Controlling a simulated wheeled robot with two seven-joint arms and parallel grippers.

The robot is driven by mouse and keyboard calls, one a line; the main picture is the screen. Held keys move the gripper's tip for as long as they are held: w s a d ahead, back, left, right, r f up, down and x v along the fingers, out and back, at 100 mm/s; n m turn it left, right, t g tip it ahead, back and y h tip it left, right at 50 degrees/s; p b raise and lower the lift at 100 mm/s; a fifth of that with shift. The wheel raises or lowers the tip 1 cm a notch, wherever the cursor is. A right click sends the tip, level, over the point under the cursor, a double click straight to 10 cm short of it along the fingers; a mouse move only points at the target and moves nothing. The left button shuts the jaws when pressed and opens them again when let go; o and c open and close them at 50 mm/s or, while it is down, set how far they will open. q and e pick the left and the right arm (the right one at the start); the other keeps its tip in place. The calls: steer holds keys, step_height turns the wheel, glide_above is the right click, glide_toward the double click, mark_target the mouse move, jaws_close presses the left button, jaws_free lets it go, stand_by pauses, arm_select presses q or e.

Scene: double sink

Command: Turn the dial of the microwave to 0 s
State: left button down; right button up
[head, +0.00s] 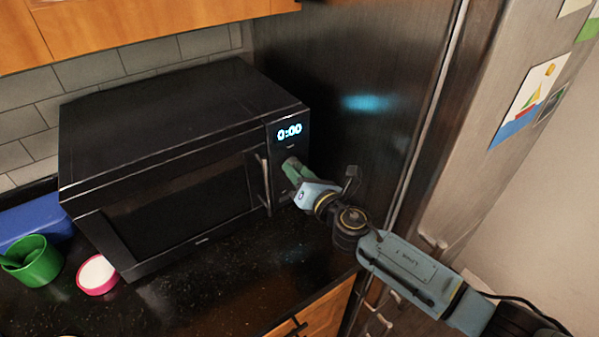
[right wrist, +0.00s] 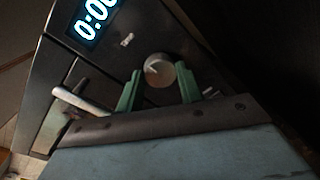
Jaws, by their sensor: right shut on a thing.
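The black microwave (head: 160,140) stands on the dark counter with its door closed, and its lit display (head: 289,131) reads 0:00. The display also shows, cut off, in the right wrist view (right wrist: 95,17). The round silver dial (right wrist: 159,70) sits on the control panel below the display; in the head view it is hidden behind my gripper. My right gripper (head: 291,167) is at the panel, right of the door handle (head: 264,181). In the right wrist view its green fingers (right wrist: 158,88) stand on either side of the dial, shut on it. My left gripper is not in view.
The steel fridge (head: 345,100) stands close on the right of the microwave. A green cup (head: 38,262), a pink-rimmed round container (head: 97,274) and a blue object (head: 35,224) are on the counter at left. Wooden cabinets (head: 120,25) hang above. The counter in front is clear.

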steer(key=o, duration=1)
steer(key=shift+s+d, duration=0.1)
steer(key=v, duration=1.3)
steer(key=shift+s, duration=0.1)
